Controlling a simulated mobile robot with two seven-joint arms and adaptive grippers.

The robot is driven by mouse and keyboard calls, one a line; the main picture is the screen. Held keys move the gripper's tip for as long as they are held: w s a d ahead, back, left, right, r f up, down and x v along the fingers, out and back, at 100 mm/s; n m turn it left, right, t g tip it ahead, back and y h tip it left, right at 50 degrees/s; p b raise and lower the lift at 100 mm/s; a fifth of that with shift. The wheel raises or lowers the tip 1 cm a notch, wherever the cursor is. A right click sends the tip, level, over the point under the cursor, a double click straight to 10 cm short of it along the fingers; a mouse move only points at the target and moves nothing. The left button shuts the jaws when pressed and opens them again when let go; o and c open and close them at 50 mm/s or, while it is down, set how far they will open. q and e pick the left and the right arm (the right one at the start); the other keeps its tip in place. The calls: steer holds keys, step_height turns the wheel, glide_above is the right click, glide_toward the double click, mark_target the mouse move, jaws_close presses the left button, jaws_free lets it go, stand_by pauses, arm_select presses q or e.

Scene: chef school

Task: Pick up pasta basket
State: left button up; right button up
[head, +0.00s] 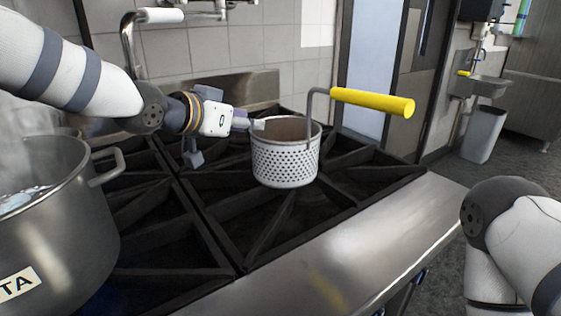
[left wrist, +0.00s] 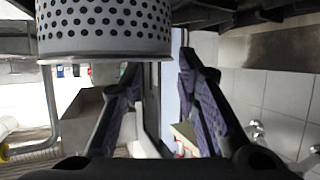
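The pasta basket (head: 286,162) is a white perforated metal cylinder with a grey hook-shaped stem and a thick yellow handle (head: 372,102) pointing right. It stands upright on the black stove grate. My left gripper (head: 258,124) reaches in from the left, its tips at the basket's left rim. In the left wrist view the basket (left wrist: 104,24) fills the upper left, beside one fingertip. The two fingers of my left gripper (left wrist: 160,62) are apart, with background visible between them. I cannot tell whether a finger touches the rim. My right gripper is out of view.
A large steaming steel pot (head: 48,215) stands on the left of the stove. The black grates (head: 180,235) around the basket are otherwise free. A steel front edge (head: 350,250) borders the stove. A tap (head: 130,45) is on the tiled wall behind.

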arm_select(q)
steer(key=x, duration=0.2)
steer(key=b+x, duration=0.1)
steer(key=x, duration=0.1)
steer(key=shift+w+a+f, duration=0.2)
steer(key=shift+w+f, duration=0.1)
steer(key=shift+w, duration=0.2)
steer(key=shift+w+d, duration=0.15)
steer(key=shift+w, duration=0.15)
steer(key=shift+r, duration=0.25)
jaws_close()
